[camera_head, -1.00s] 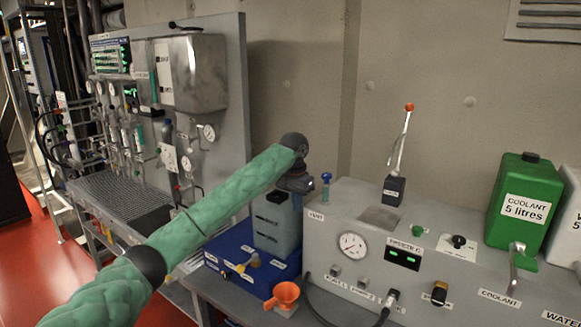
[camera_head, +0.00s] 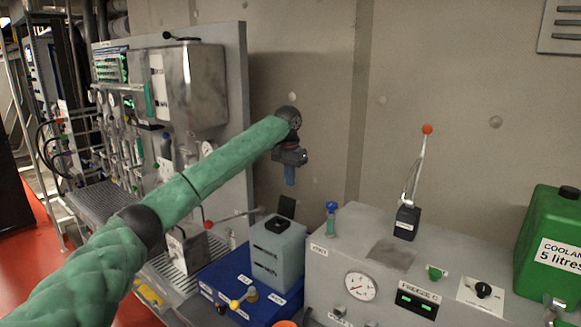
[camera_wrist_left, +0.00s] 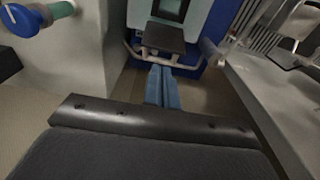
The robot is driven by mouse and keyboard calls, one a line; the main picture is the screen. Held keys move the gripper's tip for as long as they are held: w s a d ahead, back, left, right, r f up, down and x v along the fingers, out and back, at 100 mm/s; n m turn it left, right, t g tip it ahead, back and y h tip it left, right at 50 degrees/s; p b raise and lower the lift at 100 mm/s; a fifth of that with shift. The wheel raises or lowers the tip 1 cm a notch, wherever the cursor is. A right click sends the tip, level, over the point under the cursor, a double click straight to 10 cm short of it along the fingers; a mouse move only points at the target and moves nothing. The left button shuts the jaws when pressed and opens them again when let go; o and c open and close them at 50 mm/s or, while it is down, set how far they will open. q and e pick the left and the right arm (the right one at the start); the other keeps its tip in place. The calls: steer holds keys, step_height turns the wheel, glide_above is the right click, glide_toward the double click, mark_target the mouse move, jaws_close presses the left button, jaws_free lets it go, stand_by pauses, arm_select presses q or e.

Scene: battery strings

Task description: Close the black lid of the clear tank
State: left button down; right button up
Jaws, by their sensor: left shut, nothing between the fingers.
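The clear tank (camera_head: 277,258) is a pale grey-blue box on a blue base. Its black lid (camera_head: 287,206) stands up open at the far edge of a dark opening (camera_head: 277,225) in the top. My left gripper (camera_head: 290,183) points down in the air above and behind the tank, apart from the lid, with its blue fingers together and empty. In the left wrist view the closed fingers (camera_wrist_left: 162,72) show below the lid (camera_wrist_left: 164,38), and part of the tank (camera_wrist_left: 200,15) shows at the top. My right gripper is out of view.
A green coolant can (camera_head: 550,250) is farther right. A metal cabinet panel (camera_head: 190,90) is at left. The wall lies behind.

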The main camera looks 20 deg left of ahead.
mark_target(290, 206)
arm_select(q)
steer(key=shift+w+d+f+p, duration=0.15)
steer(key=shift+f+p, duration=0.5)
steer(key=shift+f, duration=0.85)
steer(key=shift+w+a+f+p, duration=0.15)
steer(key=shift+f+p, duration=0.5)
steer(key=shift+f, duration=0.8)
steer(key=shift+d+r, duration=0.1)
